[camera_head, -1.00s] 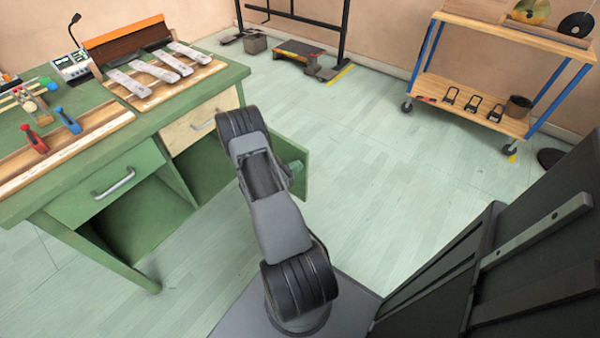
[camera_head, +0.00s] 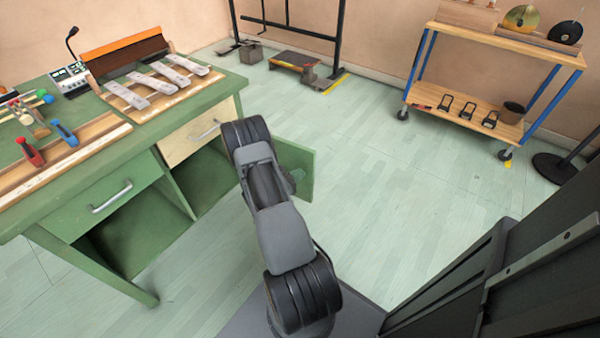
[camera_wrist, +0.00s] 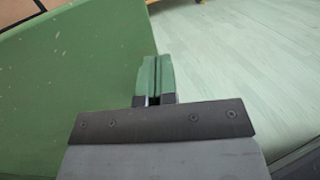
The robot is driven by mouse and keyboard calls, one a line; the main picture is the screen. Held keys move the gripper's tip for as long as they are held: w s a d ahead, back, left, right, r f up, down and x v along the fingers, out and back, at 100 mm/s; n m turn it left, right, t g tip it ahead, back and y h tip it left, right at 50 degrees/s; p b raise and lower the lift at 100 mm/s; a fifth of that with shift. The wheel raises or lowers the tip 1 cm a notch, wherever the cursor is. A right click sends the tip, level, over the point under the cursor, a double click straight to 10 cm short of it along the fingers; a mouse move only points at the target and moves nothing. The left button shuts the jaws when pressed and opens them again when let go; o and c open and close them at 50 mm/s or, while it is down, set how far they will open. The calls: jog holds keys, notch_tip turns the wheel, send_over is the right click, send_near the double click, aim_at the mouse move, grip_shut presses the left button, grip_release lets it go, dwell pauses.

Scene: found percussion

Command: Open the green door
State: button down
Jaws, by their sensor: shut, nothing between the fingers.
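The green door (camera_head: 301,160) stands open from the green workbench (camera_head: 100,193), to the right of the cream drawer (camera_head: 197,135). My arm covers part of the door in the head view. In the wrist view a broad green panel (camera_wrist: 65,80), which looks like the door, fills the left side. My gripper (camera_wrist: 154,64) is shut and empty, with its fingers beside that panel's right edge. I cannot tell whether they touch it. In the head view my gripper is mostly hidden behind my arm.
An open green compartment (camera_head: 140,232) lies under the bench's left drawer. Metal bars (camera_head: 168,72) and mallets lie on the bench top. A wheeled cart (camera_head: 500,44) and a black rack (camera_head: 287,34) stand at the back. The pale floor (camera_head: 400,200) between is clear.

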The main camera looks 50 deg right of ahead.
jog(key=shift+s+a+f+m+g+y+p, duration=0.25)
jog(key=shift+s+a+m+g+y+p, duration=0.5)
jog(key=shift+s+a, duration=2)
jog(key=shift+s+a+f+m+g+y+p, duration=0.35)
jog(key=shift+s+a+m+g+y, duration=0.55)
jog(key=shift+a, duration=3.9)
jog(key=w+a+r+m+t+y+p, duration=0.1)
jog(key=a+r+m+t+y+p, duration=0.2)
jog(key=r, duration=1.4)
jog(key=w+a+r+m+t+y+p, duration=0.1)
jog(key=a+r+m+t+y+p, duration=0.3)
jog(key=a+r+p, duration=0.7)
jog(key=w+a+r+m+t+y+p, duration=0.1)
jog(key=a+r+m+t+y+p, duration=0.2)
jog(key=r, duration=2)
jog(key=a+t+y+p, duration=0.2)
jog(key=a+y+p, duration=0.2)
jog(key=p, duration=0.2)
jog(key=shift+w+a+r+m+t+p, duration=0.15)
jog(key=shift+w+r+m+t+p, duration=0.15)
jog(key=shift+r+m+t+p, duration=0.1)
jog(key=shift+a, duration=0.1)
